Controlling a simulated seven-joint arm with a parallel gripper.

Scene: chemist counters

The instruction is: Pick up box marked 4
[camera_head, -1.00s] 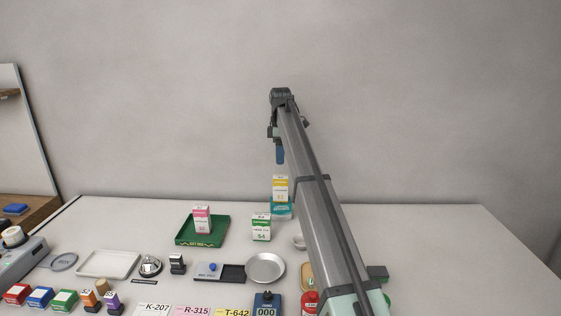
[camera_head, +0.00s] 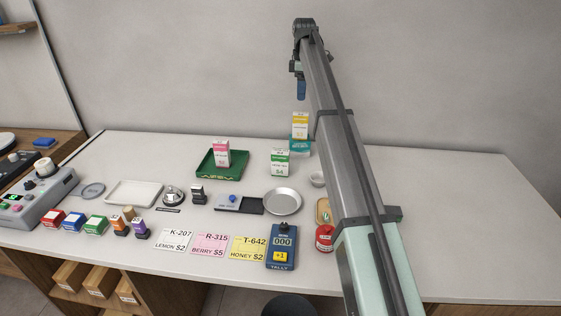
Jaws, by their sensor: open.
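A white and green box (camera_head: 280,162) stands upright on the counter right of the green tray; its front mark looks like "$4". A white and pink box (camera_head: 222,153) stands on the green tray (camera_head: 208,174). A white and yellow box (camera_head: 300,124) stands behind the green one on a teal stand (camera_head: 300,147); the pink and yellow boxes' marks are too small to read surely. My gripper (camera_head: 301,92) hangs in the air above the yellow box in the picture, open and apart from all boxes.
A round metal dish (camera_head: 283,201), a black tray (camera_head: 240,205), a bell (camera_head: 173,195) and a white tray (camera_head: 133,193) lie in front. Price cards, a blue tally counter (camera_head: 282,246) and a red jar (camera_head: 324,238) line the front edge. The counter's right side is clear.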

